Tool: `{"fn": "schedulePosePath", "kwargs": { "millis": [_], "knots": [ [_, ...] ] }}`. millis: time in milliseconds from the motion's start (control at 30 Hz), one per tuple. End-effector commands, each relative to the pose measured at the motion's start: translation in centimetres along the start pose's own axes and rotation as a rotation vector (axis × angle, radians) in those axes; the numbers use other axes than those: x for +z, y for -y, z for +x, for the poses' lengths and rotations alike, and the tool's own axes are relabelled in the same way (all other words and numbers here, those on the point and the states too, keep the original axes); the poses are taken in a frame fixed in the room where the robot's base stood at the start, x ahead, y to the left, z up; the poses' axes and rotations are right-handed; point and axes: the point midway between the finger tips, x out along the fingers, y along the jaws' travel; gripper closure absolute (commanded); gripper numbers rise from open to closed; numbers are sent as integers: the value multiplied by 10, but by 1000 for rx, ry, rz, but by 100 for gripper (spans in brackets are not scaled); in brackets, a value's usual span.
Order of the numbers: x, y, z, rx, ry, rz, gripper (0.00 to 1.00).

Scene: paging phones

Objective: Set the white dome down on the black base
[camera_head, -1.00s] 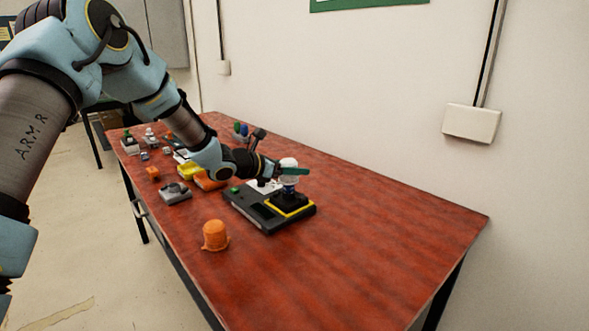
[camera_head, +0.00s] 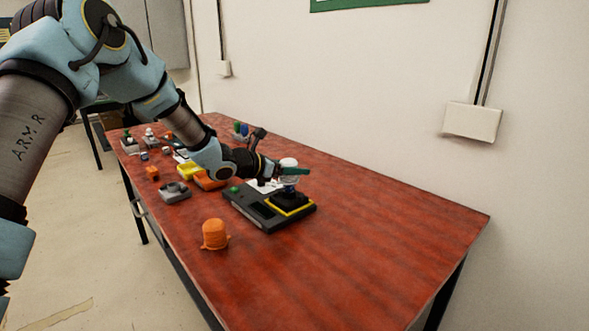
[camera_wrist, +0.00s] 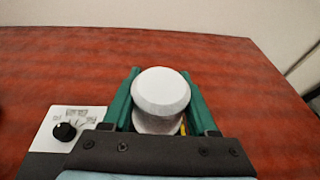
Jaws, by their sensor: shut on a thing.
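The white dome (camera_wrist: 160,91) is between the two green fingers of my gripper (camera_wrist: 160,85) in the wrist view. In the head view the dome (camera_head: 288,163) shows as a small white cap at the end of my gripper (camera_head: 292,171), which is shut on it. The black base (camera_head: 290,199) stands on a yellow-edged square of a dark console (camera_head: 253,210), just below the dome. The dome is upright and over the base; I cannot tell whether they touch. In the wrist view the base is hidden under the dome and gripper.
An orange ribbed cap (camera_head: 215,234) stands near the table's front edge. A grey device (camera_head: 174,192) and yellow and orange trays lie to the left. A white panel with a black knob (camera_wrist: 64,131) is beside my gripper. The table's right part (camera_head: 400,225) is clear.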

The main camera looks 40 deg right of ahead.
Motion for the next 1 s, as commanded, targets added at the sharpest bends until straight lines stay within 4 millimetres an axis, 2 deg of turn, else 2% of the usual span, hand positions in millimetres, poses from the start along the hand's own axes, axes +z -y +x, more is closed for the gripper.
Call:
{"fn": "schedulePosePath", "kwargs": {
  "millis": [1000],
  "knots": [
    [-8, 0, 3, 0, 0, 0, 96]
  ]
}}
